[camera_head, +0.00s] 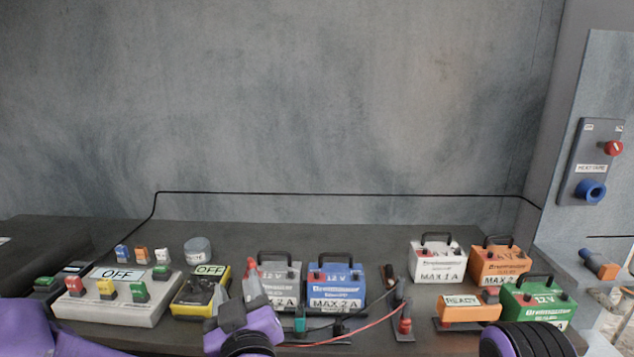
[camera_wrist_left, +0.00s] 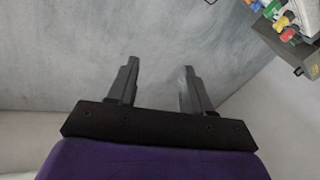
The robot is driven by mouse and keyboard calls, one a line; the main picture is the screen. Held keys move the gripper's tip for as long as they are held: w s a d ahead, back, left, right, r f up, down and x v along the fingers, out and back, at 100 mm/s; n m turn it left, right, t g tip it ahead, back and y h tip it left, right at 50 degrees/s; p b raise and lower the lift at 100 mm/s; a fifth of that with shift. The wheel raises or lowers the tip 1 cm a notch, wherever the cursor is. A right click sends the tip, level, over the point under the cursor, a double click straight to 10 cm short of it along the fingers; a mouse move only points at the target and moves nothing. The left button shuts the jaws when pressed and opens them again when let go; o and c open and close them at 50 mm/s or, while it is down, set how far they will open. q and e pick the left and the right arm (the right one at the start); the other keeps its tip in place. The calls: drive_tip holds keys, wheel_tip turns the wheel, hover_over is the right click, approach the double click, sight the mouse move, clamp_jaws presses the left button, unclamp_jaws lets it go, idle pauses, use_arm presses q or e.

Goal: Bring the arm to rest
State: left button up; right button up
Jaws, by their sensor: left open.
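My left arm comes in from the lower left of the head view. Its purple and black left gripper (camera_head: 238,298) is raised in front of the yellow meter and the grey 12 V battery, partly covering them. In the left wrist view the two grey fingers of the left gripper (camera_wrist_left: 157,68) stand apart with nothing between them, against grey wall. A black and purple part of my right arm (camera_head: 528,340) shows at the lower right edge; its gripper is out of view.
The dark bench (camera_head: 320,236) holds a control box (camera_head: 118,302), a yellow meter (camera_head: 193,302), a grey battery (camera_head: 280,284), a blue battery (camera_head: 336,280), a white battery (camera_head: 437,262), an orange battery (camera_head: 500,262), a green battery (camera_head: 540,303) and a READY block (camera_head: 465,309). Red leads (camera_head: 370,326) lie across the front.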

use_arm(q)
drive_tip(key=s+a+f+g+h, duration=0.1)
drive_tip(key=a+f+g, duration=0.15)
drive_tip(key=f, duration=0.75)
drive_tip(key=s+a+f+g+h+b, duration=0.1)
drive_tip(key=a+f+g, duration=0.15)
drive_tip(key=f, duration=0.65)
drive_tip(key=s+a+f+g+h, duration=0.15)
drive_tip(key=a+f, duration=0.25)
drive_tip(key=f, duration=0.6)
drive_tip(key=s+a+f+g, duration=0.3)
drive_tip(key=s+f, duration=0.6)
drive_tip(key=s, duration=0.3)
drive_tip(key=s+a+f+g+y+b, duration=0.1)
drive_tip(key=s+a+f+g, duration=0.3)
drive_tip(key=s+f, duration=0.5)
drive_tip(key=s+a, duration=0.2)
drive_tip(key=s, duration=0.1)
drive_tip(key=shift+f, duration=0.25)
